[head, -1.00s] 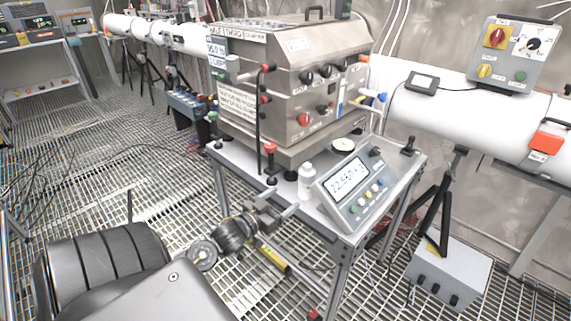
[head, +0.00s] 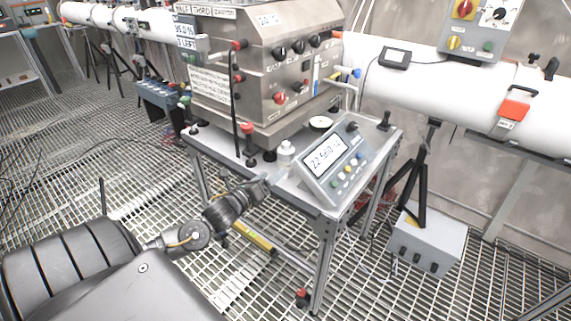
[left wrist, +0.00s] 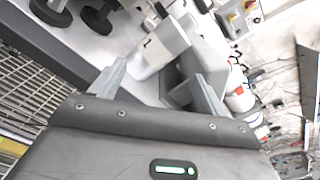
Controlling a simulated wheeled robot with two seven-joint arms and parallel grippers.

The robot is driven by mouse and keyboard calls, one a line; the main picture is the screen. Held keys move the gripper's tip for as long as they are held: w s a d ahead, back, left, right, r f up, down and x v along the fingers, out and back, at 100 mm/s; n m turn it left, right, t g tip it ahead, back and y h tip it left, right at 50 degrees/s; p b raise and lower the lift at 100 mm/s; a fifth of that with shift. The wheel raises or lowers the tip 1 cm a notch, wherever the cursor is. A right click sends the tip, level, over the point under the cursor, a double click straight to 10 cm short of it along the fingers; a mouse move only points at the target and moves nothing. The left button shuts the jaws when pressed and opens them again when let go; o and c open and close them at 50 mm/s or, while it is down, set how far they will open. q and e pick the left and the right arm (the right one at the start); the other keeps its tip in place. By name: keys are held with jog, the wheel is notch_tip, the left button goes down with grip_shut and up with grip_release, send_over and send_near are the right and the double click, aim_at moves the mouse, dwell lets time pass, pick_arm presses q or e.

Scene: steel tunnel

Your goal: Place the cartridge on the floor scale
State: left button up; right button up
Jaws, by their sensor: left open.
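I cannot make out a floor scale for certain. My right gripper is not in view.
A tilted readout with a digital display (head: 335,165) stands right of the cylinder. The steel machine (head: 265,75) fills the bench behind. A grey knobbed box (head: 428,243) sits on the grating floor at the right. A yellow bar (head: 254,238) shows below the gripper.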

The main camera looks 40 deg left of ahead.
aim_at(281, 166)
pick_arm(q)
jog(key=m, duration=0.4)
jog(key=shift+w+a+f, duration=0.1)
jog(key=m, duration=0.3)
jog(key=shift+a, duration=0.1)
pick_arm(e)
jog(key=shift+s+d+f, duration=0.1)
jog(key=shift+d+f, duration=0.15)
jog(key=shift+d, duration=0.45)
pick_arm(q)
jog(key=w, duration=0.5)
jog(key=shift+w, duration=0.35)
jog(key=shift+w+a+p, duration=0.15)
jog(key=shift+w+p, duration=0.5)
jog(key=shift+w, duration=2)
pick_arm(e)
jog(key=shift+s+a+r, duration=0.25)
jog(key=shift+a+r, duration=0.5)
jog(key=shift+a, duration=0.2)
pick_arm(q)
jog(key=shift+c, duration=0.3)
